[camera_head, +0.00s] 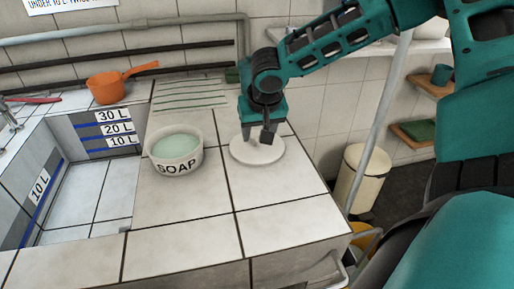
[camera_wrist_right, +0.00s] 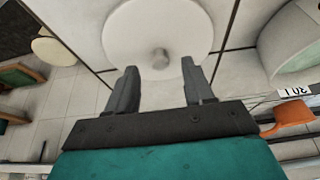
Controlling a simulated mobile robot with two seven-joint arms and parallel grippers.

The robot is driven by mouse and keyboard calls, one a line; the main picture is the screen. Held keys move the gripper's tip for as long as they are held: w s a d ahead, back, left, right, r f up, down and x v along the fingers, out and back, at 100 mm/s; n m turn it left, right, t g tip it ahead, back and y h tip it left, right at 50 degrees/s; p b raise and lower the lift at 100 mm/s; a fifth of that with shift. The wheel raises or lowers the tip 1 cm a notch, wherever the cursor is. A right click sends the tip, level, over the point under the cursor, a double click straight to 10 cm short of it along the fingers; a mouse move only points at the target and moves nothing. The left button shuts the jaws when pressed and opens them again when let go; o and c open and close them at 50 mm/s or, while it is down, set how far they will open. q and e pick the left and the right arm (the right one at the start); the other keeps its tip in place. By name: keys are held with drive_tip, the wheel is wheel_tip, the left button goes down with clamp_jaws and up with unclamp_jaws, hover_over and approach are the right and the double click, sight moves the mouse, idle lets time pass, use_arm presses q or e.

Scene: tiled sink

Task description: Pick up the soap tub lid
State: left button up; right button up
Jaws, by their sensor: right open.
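The soap tub lid (camera_head: 258,152) is a round white disc lying flat on the tiled counter. It shows in the right wrist view (camera_wrist_right: 128,30) with a small grey knob (camera_wrist_right: 160,58) at its middle. The soap tub (camera_head: 176,152) stands uncovered to the left of the lid, with pale green contents. My right gripper (camera_head: 257,138) is over the lid, pointing down. In the right wrist view its two fingers (camera_wrist_right: 160,75) are apart, on either side of the knob's line, with nothing between them. I cannot tell whether the fingertips touch the lid. My left gripper is not in view.
A sink basin (camera_head: 95,190) with litre marks lies left of the tub. An orange pan (camera_head: 107,88) stands at the back left. Pipes (camera_head: 120,52) run along the back wall. A cream bin (camera_head: 360,178) stands beyond the counter's right edge. The front counter tiles are clear.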

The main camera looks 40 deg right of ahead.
drive_tip(key=shift+x, duration=1)
clamp_jaws()
